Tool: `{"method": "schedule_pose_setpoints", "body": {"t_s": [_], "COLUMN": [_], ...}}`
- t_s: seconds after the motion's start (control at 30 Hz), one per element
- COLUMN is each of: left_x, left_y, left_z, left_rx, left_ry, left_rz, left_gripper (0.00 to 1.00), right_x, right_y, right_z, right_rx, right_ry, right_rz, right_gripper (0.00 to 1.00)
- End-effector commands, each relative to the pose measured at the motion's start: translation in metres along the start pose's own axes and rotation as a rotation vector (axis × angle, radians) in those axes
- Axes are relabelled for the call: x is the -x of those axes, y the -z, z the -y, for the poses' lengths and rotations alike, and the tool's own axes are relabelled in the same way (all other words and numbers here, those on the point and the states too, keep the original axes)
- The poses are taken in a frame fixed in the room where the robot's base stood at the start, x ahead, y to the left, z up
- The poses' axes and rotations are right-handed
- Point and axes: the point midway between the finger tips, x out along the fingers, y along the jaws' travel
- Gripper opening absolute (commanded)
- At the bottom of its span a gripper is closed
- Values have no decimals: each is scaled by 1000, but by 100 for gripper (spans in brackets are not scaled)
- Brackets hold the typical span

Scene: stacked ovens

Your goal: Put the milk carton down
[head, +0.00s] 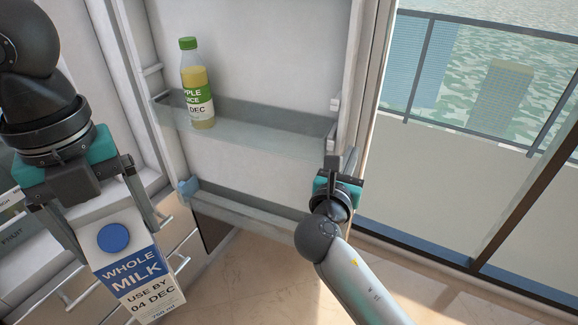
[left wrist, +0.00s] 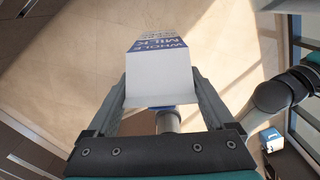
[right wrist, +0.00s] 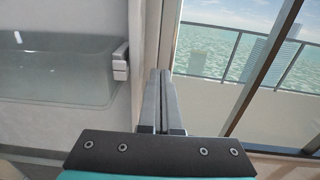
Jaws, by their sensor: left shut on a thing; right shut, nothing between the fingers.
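The milk carton (head: 135,262) is white and blue with a blue cap, and its label reads "WHOLE MILK". My left gripper (head: 118,225) is shut on it, one finger on each side, and holds it in the air at the lower left of the head view. In the left wrist view the carton (left wrist: 160,75) sits between the fingers with the floor behind it. My right gripper (right wrist: 162,80) is shut and empty. In the head view the right gripper (head: 338,165) is at the right edge of the open fridge door. I cannot tell whether it touches the door.
The open fridge door (head: 255,55) has a clear upper shelf (head: 260,133) holding an apple juice bottle (head: 197,85) at its left, with free room to the right. A lower door shelf (head: 250,205) looks empty. Drawers with handles (head: 85,292) are behind the carton. A window and balcony railing are at right.

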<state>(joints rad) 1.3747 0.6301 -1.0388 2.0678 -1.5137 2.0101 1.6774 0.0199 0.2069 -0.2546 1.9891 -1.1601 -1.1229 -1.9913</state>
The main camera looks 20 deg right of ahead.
Motion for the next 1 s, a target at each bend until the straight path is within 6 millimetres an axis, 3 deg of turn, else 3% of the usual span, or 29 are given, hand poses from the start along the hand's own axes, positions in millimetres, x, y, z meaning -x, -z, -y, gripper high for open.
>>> {"method": "schedule_pose_setpoints", "body": {"t_s": [0.1,0.3,0.87,1.0], "left_x": [-1,-3,-3,-3], "left_y": [0,0,0,0], "left_z": [0,0,0,0], "left_rx": [0,0,0,0], "left_ry": [3,2,3,3], "left_rz": [2,2,3,3], "left_gripper": [0,0,0,0], "right_x": [-22,-46,-57,-74], "right_y": [0,0,1,1], "right_z": [0,0,0,-2], "right_rx": [1,1,1,9], "right_ry": [2,0,-3,-29], "right_rz": [2,0,-1,4], "right_gripper": [0,0,0,0]}}
